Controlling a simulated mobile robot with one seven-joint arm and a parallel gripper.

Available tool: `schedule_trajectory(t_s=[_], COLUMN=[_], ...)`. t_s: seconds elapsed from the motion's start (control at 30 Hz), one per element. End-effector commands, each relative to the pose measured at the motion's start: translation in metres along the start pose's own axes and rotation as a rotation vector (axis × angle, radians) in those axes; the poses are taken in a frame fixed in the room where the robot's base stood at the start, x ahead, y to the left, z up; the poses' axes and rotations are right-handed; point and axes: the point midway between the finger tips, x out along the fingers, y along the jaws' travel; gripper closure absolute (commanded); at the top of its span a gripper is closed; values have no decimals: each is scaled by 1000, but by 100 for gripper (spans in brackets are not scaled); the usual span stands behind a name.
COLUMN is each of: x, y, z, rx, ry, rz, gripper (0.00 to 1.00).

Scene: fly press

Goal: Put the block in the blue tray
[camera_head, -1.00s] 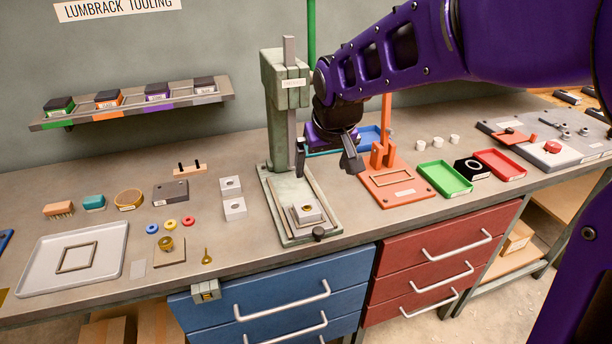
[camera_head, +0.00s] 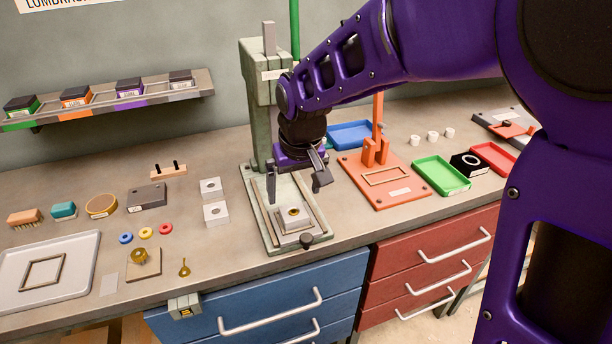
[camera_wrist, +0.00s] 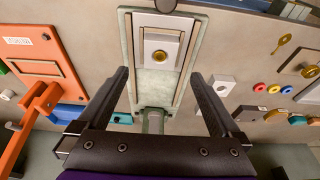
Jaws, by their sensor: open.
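A pale grey block (camera_head: 293,218) with a brass ring in its top sits on the bed of the green-grey fly press (camera_head: 256,200). The block also shows in the wrist view (camera_wrist: 161,48), ahead of and between the fingers. My gripper (camera_head: 297,183) is open and empty, above the press bed and a little behind the block; its two fingers are spread wide in the wrist view (camera_wrist: 160,75). The blue tray (camera_head: 350,136) is behind the orange fixture, to the right of the press; my arm covers part of that area.
Two similar pale blocks (camera_head: 216,213) stand left of the press. The orange fixture (camera_head: 385,180) with an upright post stands right of it, then a green tray (camera_head: 441,175) and a red tray (camera_head: 494,158). The press column (camera_head: 262,130) rises close behind my gripper.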

Motion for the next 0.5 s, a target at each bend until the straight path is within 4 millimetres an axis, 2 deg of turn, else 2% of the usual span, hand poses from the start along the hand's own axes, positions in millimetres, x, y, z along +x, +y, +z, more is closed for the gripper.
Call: schedule_trajectory(t_s=[0.03,0.3,0.5], x=[8,20,46], y=[0,0,0], z=[1,1,8], rx=[0,0,1], ry=[0,0,-1], rz=[0,0,0], gripper=[0,0,0])
